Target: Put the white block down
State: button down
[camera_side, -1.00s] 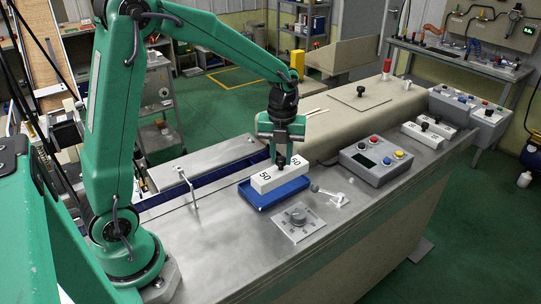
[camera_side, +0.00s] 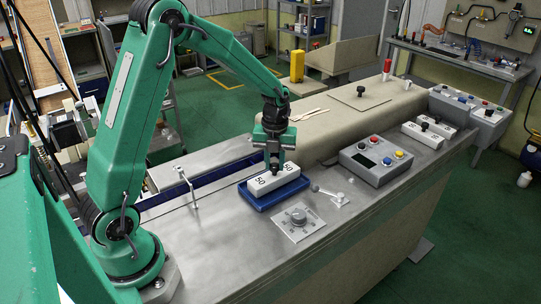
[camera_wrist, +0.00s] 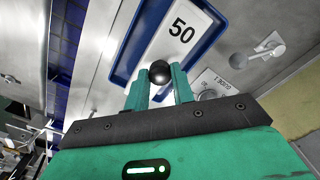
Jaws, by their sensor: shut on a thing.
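The white block (camera_side: 281,179), marked 50 and with a black knob on top, is level inside the rim of the blue tray (camera_side: 261,207) on the steel bench. It seems to rest on the tray floor, though its underside is hidden. My gripper (camera_side: 275,166) is above the block, with its fingers shut on the knob. In the wrist view, the black knob (camera_wrist: 160,72) sits at the tips of my green fingers (camera_wrist: 158,88). The white block (camera_wrist: 181,32) and the blue tray wall (camera_wrist: 128,45) show beyond them.
A dial plate (camera_side: 297,221) and a small lever (camera_side: 338,199) lie just in front of the tray. A grey button box (camera_side: 376,160) stands to the right. A bent metal handle (camera_side: 189,187) rises at the left. The bench front is clear.

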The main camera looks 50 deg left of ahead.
aim_at(274, 165)
jog(key=shift+f, duration=0.5)
jog(key=shift+f, duration=0.1)
jog(key=c, duration=1.2)
grip_release()
notch_tip(274, 165, up, 12)
jog(key=shift+r, duration=0.1)
jog(key=shift+s+d+r, duration=0.1)
